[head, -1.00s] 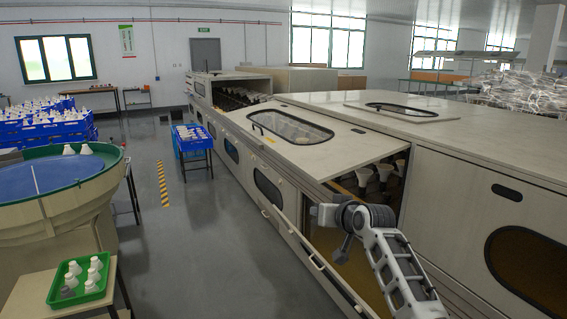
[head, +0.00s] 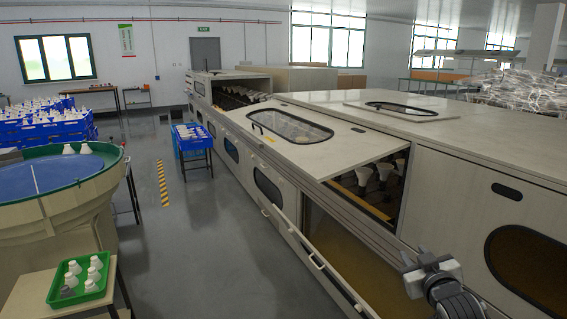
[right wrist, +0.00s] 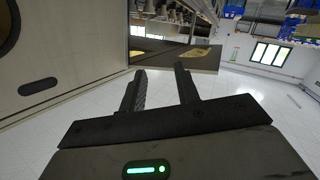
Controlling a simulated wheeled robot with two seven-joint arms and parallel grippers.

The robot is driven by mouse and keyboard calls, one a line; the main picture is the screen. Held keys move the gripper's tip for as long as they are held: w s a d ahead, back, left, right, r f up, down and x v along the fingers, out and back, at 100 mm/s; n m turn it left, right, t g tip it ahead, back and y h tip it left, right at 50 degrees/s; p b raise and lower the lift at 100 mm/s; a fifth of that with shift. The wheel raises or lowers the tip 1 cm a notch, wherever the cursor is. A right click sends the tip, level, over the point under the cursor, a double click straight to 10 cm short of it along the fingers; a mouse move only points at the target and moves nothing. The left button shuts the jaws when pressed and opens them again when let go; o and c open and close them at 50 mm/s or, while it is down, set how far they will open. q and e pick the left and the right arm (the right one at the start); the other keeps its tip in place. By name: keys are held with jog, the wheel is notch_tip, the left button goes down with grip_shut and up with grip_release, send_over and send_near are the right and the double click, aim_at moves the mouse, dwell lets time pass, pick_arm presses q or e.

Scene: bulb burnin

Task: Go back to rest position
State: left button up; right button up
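My right gripper (head: 424,268) is at the lower right of the head view, in front of the beige machine's side. In the right wrist view my right gripper (right wrist: 160,82) has its two dark fingers apart with nothing between them. White bulbs (head: 363,176) stand in dark holders inside the machine's open bay, apart from the gripper. The machine (head: 450,170) also fills the left of the right wrist view. My left gripper is not in view.
A lowered front panel (head: 318,262) hangs open along the machine. A green tray (head: 54,296) with several bulbs sits on a small table at lower left, beside a round green-rimmed feeder (head: 70,205). Blue crates (head: 190,140) stand farther back. The grey floor (head: 200,250) between is clear.

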jog(key=s+a+f+g+y, duration=0.15)
jog(key=s+a+f, duration=0.25)
jog(key=s+f, duration=0.4)
jog(key=s+a+f+g+y, duration=0.1)
jog(key=s+a+f+g, duration=0.1)
jog(key=s+a+f, duration=0.5)
jog(key=s+a+f+g, duration=0.1)
jog(key=s+a+f, duration=0.1)
jog(key=s, duration=0.7)
jog(key=s+a+f+g, duration=0.1)
jog(key=s+f, duration=0.2)
jog(key=s, duration=0.7)
jog(key=shift+a+f+m+g+y, duration=0.35)
jog(key=shift+a+m+y, duration=0.05)
jog(key=shift+y, duration=0.05)
